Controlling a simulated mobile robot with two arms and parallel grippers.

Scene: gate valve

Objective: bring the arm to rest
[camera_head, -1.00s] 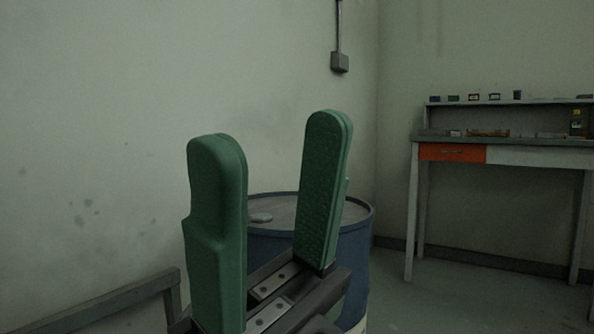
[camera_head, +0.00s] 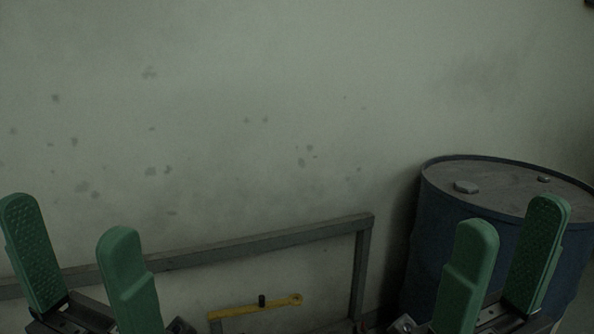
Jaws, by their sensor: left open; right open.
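My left gripper (camera_head: 72,225) shows at the lower left, with two green padded fingers spread apart and nothing between them. My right gripper (camera_head: 515,226) shows at the lower right, in front of the blue barrel. Its two green fingers are also apart, with nothing between them. Both grippers point upward. Their arms are mostly below the picture. No gate valve can be clearly made out.
A blue barrel (camera_head: 412,260) stands at the right by the wall. A grey metal frame (camera_head: 270,242) runs along the wall at the lower left and middle. A yellow bar (camera_head: 262,307) with a dark knob lies low in the middle. The pale stained wall (camera_head: 250,100) fills the background.

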